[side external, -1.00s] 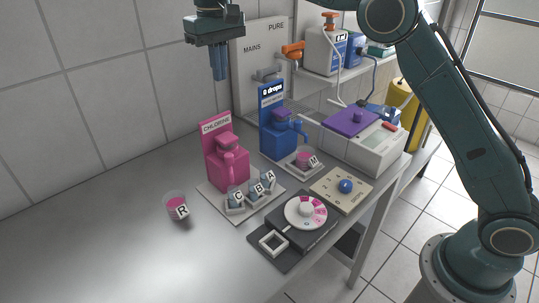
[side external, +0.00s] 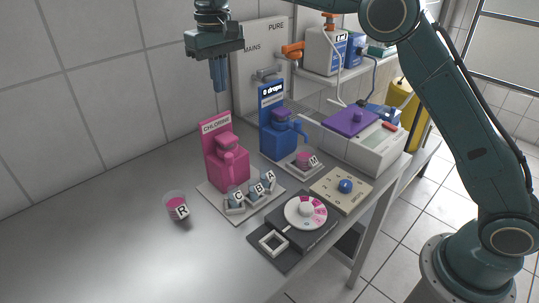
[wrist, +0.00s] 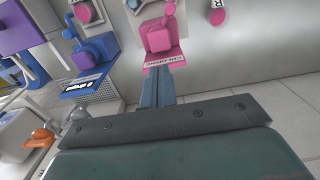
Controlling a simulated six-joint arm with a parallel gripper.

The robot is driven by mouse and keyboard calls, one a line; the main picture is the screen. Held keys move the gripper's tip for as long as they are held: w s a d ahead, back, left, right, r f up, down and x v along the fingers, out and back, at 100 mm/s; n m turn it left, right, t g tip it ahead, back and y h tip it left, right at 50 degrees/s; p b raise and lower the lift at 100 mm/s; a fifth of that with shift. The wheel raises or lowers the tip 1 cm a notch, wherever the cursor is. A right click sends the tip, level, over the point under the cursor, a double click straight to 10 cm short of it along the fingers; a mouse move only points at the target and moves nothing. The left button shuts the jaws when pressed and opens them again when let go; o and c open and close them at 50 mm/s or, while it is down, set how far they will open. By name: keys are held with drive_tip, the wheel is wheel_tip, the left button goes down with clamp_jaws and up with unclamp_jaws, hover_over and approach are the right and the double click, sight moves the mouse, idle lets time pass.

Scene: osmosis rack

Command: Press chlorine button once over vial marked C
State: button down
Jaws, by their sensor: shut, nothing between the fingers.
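The pink chlorine dispenser (side external: 222,160) stands on a pale tray (side external: 247,209) on the steel bench, its button (side external: 227,141) on top. It also shows in the wrist view (wrist: 160,40). Vial C (side external: 236,201) sits at the left of the tray under the dispenser's spout, with vial B (side external: 254,190) and vial A (side external: 268,179) to its right. My gripper (side external: 218,88) is shut and empty, pointing down, high above the chlorine dispenser and clear of it. In the wrist view its fingers (wrist: 156,88) overlap the bench near the dispenser's label.
A blue dispenser (side external: 277,130) reading "0 drops" stands to the right, with vial W (side external: 305,160) before it. Vial R (side external: 177,206) stands alone at left. A dial device (side external: 304,212) and blue-knob box (side external: 342,189) sit at the front edge. The wall is close behind.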

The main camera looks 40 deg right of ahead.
sight(226, 137)
wheel_tip(226, 137, down, 12)
drive_tip(key=shift+r, duration=0.15)
idle(0.5)
drive_tip(key=shift+f, duration=0.95)
wheel_tip(226, 137, up, 14)
drive_tip(key=shift+r, duration=0.25)
idle(0.4)
idle(0.7)
